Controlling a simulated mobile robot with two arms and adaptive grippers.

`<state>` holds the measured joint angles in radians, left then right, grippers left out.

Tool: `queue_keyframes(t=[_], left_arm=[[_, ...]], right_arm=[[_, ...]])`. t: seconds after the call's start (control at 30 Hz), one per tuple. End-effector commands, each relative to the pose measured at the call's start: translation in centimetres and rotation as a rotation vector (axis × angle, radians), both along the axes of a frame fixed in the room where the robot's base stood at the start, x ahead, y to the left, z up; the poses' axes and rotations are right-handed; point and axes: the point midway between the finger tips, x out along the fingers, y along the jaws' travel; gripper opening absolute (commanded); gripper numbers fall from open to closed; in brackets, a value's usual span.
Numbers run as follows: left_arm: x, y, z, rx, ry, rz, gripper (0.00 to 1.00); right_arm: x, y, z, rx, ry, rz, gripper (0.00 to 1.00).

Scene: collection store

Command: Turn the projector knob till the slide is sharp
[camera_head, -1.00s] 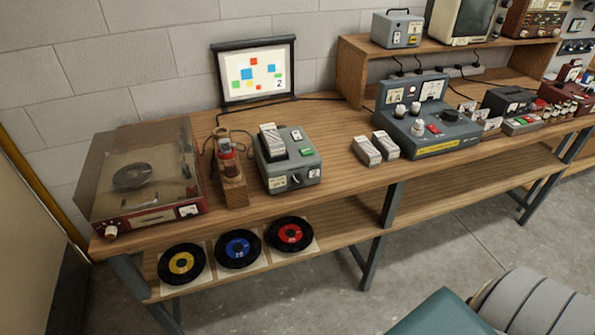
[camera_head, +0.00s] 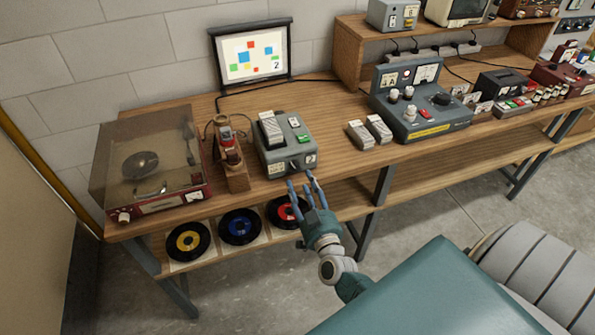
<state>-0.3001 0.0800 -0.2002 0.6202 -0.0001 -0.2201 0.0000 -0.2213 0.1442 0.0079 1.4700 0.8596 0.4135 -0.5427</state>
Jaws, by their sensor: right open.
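The grey slide projector (camera_head: 299,143) stands on the wooden bench, with slides in a holder on its top. Its dark knob (camera_head: 292,166) is on the front face, partly hard to make out behind my fingertips. The small screen (camera_head: 252,55) against the wall shows coloured squares and a number 2; at this size I cannot tell how sharp the picture is. My right gripper (camera_head: 303,184) is open and empty, fingers pointing up at the projector's front, just in front of the bench edge. I cannot tell whether it touches the knob. My left gripper is not in view.
A record player (camera_head: 153,165) with a clear lid and a wooden stand (camera_head: 233,175) are left of the projector. Slide boxes (camera_head: 361,134) and a grey control unit (camera_head: 423,106) are to the right. Records (camera_head: 188,241) lie on the lower shelf. A teal surface (camera_head: 425,292) fills the lower right.

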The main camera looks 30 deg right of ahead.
Motion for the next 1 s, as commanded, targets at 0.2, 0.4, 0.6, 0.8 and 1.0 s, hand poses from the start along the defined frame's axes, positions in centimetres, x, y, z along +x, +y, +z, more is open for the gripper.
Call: queue_keyframes(t=[0.2,0.4,0.6,0.8,1.0], left_arm=[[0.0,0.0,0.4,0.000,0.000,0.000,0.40],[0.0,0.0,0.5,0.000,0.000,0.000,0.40],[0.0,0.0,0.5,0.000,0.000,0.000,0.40],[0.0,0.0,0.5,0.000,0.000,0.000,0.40],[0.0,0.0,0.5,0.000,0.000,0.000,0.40]], right_arm=[[3.7,-1.1,0.1,-0.001,-0.001,0.001,0.44],[5.2,-1.5,0.0,0.000,0.001,0.001,0.44],[5.4,-1.6,-0.1,0.001,0.002,0.000,0.44],[5.4,-1.6,-0.1,0.001,0.002,0.001,0.24],[5.3,-1.6,-0.2,0.001,0.004,0.001,0.00]])
